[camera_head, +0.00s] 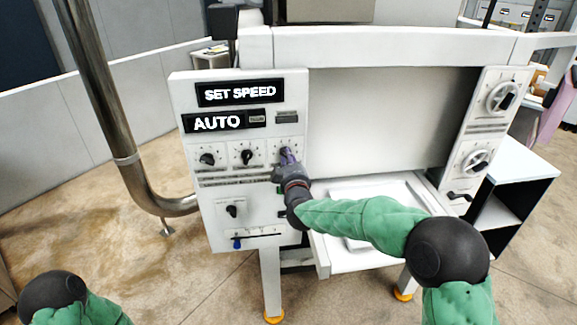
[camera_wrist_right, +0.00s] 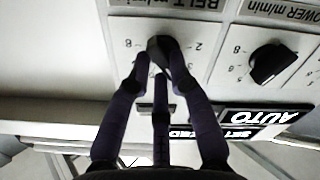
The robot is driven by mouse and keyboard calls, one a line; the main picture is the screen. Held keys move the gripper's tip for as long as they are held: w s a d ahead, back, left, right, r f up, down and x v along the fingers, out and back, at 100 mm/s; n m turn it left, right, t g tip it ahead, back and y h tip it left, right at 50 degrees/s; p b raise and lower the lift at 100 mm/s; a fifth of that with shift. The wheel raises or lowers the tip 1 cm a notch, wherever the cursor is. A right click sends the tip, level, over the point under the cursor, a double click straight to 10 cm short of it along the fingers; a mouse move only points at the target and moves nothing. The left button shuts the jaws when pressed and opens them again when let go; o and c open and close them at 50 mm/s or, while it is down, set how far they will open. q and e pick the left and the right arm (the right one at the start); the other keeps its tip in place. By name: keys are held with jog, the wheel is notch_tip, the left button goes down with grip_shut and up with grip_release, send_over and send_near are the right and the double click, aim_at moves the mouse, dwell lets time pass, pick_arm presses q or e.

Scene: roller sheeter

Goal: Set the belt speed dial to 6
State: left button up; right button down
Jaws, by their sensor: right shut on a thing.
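The belt speed dial (camera_wrist_right: 158,46) is a dark knob on a white plate labelled BELT m/min, upside down in the right wrist view. In the head view it is the rightmost of three knobs in the panel's upper row, mostly hidden by my right gripper (camera_head: 286,158). My right gripper (camera_wrist_right: 160,66) is shut on this dial, its dark fingers on either side of the knob. The fingers hide part of the scale, and I cannot tell which number the pointer is at. My left gripper is out of view.
The white control panel (camera_head: 205,90) shows SET SPEED and AUTO displays. Two similar knobs (camera_head: 246,155) sit left of the belt dial. A lower knob (camera_head: 233,210) and a blue-handled slider (camera_head: 237,244) are below. A white tray (camera_head: 340,262) juts out right of the panel.

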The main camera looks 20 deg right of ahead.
jog(key=shift+a+f+m+b, duration=0.1)
jog(key=shift+f+m+b, duration=0.1)
jog(key=shift+m+b, duration=2.45)
jog(key=shift+d+f+m+b, duration=0.15)
jog(key=shift+m+b, duration=1.55)
jog(key=shift+m, duration=1.8)
jog(key=shift+a+f+m+b, duration=0.2)
jog(key=shift+m+b, duration=2)
jog(key=shift+m, duration=1.15)
jog(key=c, duration=1.1)
grip_release()
jog(key=shift+r, duration=0.15)
jog(key=shift+s, duration=0.1)
